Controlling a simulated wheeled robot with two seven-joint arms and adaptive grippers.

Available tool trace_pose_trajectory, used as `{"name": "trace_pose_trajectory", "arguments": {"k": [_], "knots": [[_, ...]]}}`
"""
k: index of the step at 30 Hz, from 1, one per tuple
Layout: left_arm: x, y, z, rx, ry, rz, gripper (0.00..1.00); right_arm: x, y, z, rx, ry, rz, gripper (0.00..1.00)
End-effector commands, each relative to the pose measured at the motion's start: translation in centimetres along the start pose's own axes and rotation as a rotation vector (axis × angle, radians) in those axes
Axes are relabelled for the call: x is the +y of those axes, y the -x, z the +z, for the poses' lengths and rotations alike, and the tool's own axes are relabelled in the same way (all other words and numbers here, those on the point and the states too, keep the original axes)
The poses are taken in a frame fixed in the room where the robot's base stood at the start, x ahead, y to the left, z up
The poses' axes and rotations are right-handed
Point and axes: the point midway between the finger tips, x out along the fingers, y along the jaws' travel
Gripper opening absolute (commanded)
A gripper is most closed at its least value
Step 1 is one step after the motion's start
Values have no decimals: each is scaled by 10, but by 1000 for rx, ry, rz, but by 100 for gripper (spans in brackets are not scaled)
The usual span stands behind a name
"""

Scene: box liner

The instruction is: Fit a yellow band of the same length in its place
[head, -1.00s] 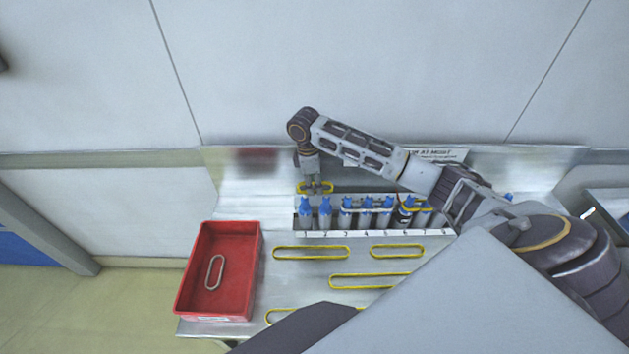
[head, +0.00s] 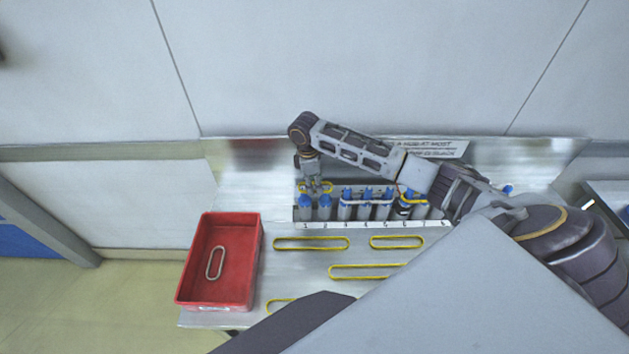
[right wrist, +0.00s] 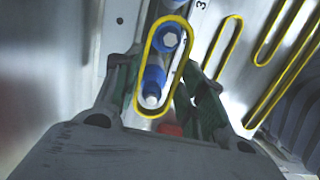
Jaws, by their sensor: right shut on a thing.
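My right gripper (head: 316,184) is shut on a short yellow band (right wrist: 138,93). The band also shows in the head view (head: 327,184), above the left end of the rack, at posts 1 and 2. In the right wrist view it frames two blue-capped posts (right wrist: 165,42). I cannot tell whether it is around the caps or still above them. The numbered rack (head: 370,225) holds a row of blue-capped posts. A pale band (head: 367,203) spans several middle posts. A yellow band (head: 405,196) is near post 6. My left gripper is not in view.
A red bin (head: 183,290) at left holds a pale band (head: 215,263). A sign (head: 435,147) stands behind.

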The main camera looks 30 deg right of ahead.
Motion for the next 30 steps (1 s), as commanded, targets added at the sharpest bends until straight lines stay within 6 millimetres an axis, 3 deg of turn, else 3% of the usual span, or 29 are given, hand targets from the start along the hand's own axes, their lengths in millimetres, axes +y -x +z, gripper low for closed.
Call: {"name": "trace_pose_trajectory", "arguments": {"k": [18, 30], "knots": [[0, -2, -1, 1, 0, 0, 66, 0, -26, -4, 0, 0, 0, 26], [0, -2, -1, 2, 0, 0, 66, 0, -33, -4, 0, 0, 0, 26]]}}
